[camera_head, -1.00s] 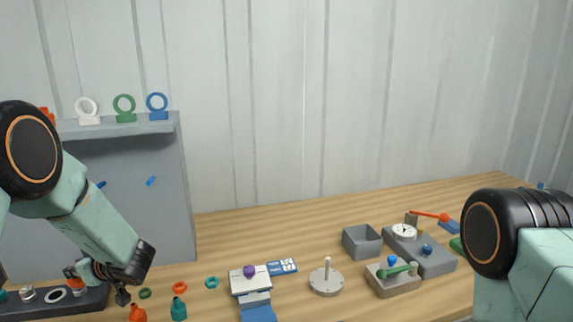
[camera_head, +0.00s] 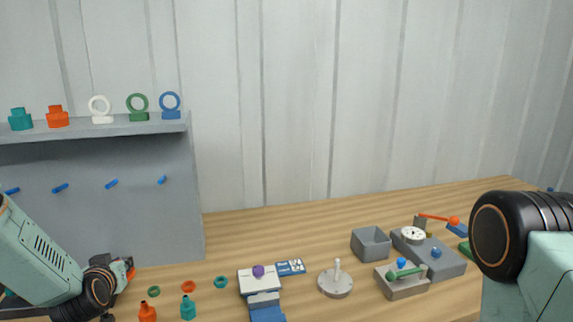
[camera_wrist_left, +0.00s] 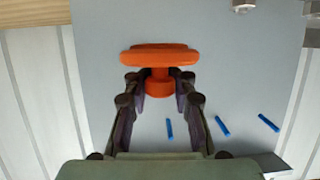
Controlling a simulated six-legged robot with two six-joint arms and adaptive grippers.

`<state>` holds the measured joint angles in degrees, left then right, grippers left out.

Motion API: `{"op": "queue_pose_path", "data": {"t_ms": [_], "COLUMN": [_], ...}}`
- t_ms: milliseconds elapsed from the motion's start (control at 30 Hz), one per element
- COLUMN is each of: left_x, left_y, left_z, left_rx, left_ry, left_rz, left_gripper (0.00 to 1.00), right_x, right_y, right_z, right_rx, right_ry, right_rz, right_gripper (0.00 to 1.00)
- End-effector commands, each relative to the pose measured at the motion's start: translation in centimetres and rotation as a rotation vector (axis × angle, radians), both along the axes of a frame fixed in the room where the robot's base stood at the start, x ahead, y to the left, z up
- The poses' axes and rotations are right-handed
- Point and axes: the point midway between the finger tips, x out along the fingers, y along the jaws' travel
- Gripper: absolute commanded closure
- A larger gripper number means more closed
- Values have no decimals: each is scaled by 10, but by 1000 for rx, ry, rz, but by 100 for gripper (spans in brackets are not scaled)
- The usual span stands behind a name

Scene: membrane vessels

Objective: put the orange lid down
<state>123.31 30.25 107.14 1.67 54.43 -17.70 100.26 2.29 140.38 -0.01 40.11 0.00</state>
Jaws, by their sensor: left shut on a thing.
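The orange lid (camera_wrist_left: 160,54) is a flat disc with a narrower round knob. In the left wrist view my left gripper (camera_wrist_left: 160,86) is shut on the knob, with the disc beyond the fingertips. What lies directly under the lid is hidden. My right gripper is out of view.
An orange bottle (camera_head: 148,314) and a teal bottle (camera_head: 188,308) stand near the left gripper, with green, orange and teal rings (camera_head: 220,282) behind. The grey panel (camera_head: 110,225) carries blue pegs and a shelf. Table right of the rings holds several fixtures.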

Motion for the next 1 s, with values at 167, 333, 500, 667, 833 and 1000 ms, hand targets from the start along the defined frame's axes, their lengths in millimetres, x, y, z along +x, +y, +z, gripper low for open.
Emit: {"op": "queue_pose_path", "data": {"t_ms": [167, 333, 500, 667, 833, 1000], "left_x": [-12, -31, -57, -88, -124, -156], "left_y": [-36, -76, -118, -159, -198, -227], "left_z": [-5, -6, -4, 2, 10, 19], "left_rx": [-4, -3, -4, -3, 0, 2], "left_ry": [-1, -4, -5, -8, -11, -11], "left_rz": [-199, -401, -612, -814, -1019, -1184], "left_gripper": [100, 100, 100, 100, 100, 100], "right_x": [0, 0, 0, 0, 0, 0], "right_y": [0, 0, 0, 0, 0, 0], "right_z": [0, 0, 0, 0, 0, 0], "right_rx": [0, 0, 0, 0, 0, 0], "right_ry": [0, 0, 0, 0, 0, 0], "right_rz": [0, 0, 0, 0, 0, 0], "right_gripper": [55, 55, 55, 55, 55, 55]}}
